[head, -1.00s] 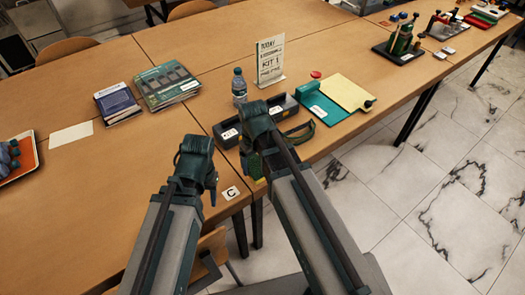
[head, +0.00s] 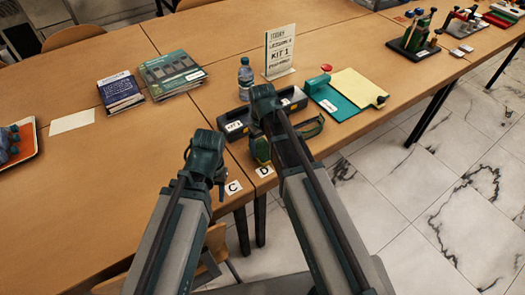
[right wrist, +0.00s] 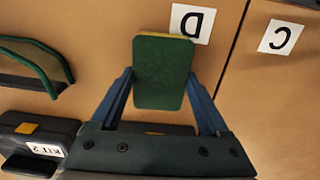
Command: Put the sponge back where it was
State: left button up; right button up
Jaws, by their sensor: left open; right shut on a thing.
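The sponge (right wrist: 163,72), dark green with a yellow layer, is between the fingers of my right gripper (right wrist: 164,92). In the right wrist view it overlaps the edge of the D card (right wrist: 194,22). In the head view the sponge (head: 261,150) shows below my right gripper (head: 262,135), just behind the D card (head: 264,170). I cannot tell whether it touches the table. My left gripper (head: 212,178) is open and empty, left of the C card (head: 233,187); its fingers are mostly hidden.
A dark KIT 2 case (right wrist: 42,145), a bottle (head: 245,78) and a sign (head: 280,52) stand behind the right gripper. Safety goggles (head: 309,127) lie right of it. A teal board (head: 330,102) is further right.

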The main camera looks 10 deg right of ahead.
aim_at(263, 149)
pick_arm(q)
jog(key=shift+r, duration=0.1)
jog(key=shift+f, duration=0.25)
pick_arm(e)
jog(key=shift+f, duration=0.15)
pick_arm(q)
jog(key=shift+r, duration=0.1)
pick_arm(e)
jog(key=o, duration=1)
jog(key=shift+o, duration=0.2)
notch_tip(263, 149, up, 13)
jog(key=p, duration=1.2)
pick_arm(q)
notch_tip(263, 149, up, 12)
jog(key=shift+r, duration=0.15)
pick_arm(e)
jog(key=s+a, duration=0.2)
jog(key=s, duration=0.5)
jog(key=s+a+h, duration=0.1)
jog(key=s+a, duration=0.2)
jog(key=s, duration=0.5)
jog(key=shift+a+f+m, duration=0.2)
jog(key=shift+a+m, duration=0.1)
